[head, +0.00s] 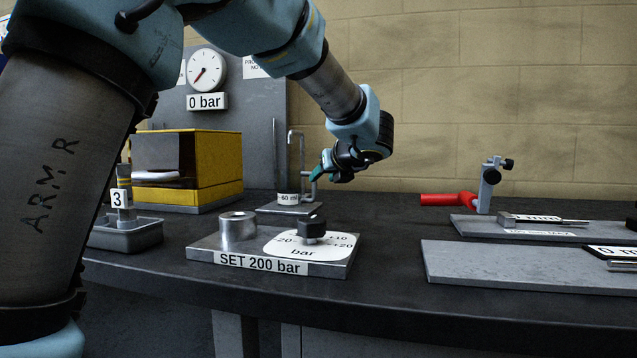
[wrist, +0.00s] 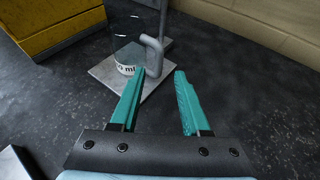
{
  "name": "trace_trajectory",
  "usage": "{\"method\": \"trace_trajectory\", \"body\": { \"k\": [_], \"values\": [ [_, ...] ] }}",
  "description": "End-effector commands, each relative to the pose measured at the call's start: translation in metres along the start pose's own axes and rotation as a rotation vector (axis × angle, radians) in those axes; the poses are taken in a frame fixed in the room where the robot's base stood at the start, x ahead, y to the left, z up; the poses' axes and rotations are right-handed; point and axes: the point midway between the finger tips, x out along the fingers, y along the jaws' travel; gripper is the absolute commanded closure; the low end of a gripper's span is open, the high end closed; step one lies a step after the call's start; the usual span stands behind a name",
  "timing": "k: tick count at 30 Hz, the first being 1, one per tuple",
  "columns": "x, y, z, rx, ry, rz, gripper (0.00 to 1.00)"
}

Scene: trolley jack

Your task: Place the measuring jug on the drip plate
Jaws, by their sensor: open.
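The measuring jug (head: 289,198) is clear, with a white "60 ml" label and a grey handle. It appears upright on the flat grey drip plate (head: 267,209) at the back of the bench. In the wrist view, the jug's label (wrist: 126,69) and the drip plate (wrist: 104,75) show just beyond the fingertips. My gripper (head: 318,172) is open and empty, close to the handle side of the jug. In the wrist view, the bent handle lies just ahead of my gripper (wrist: 160,73), nearer the left finger. Whether a finger touches it, I cannot tell.
A yellow box (head: 218,165) stands left of the drip plate. In front are a "SET 200 bar" plate (head: 340,270) with a knob and metal cup, and a grey tray (head: 140,236). A thin pipe rises behind the jug.

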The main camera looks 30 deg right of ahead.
Motion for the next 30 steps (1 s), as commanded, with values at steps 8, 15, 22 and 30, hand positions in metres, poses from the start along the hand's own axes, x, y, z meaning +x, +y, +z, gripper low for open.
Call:
{"method": "trace_trajectory", "body": {
  "k": [8, 15, 22, 30],
  "values": [
    [-0.037, 0.0, 0.0, 0.0, 0.0, -0.002, 0.54],
    [-0.041, 0.0, -0.001, 0.001, 0.001, 0.0, 0.54],
    [-0.041, 0.0, 0.0, 0.001, 0.0, -0.001, 0.54],
    [-0.047, 0.0, 0.014, 0.001, 0.0, -0.001, 0.54]
  ]
}}
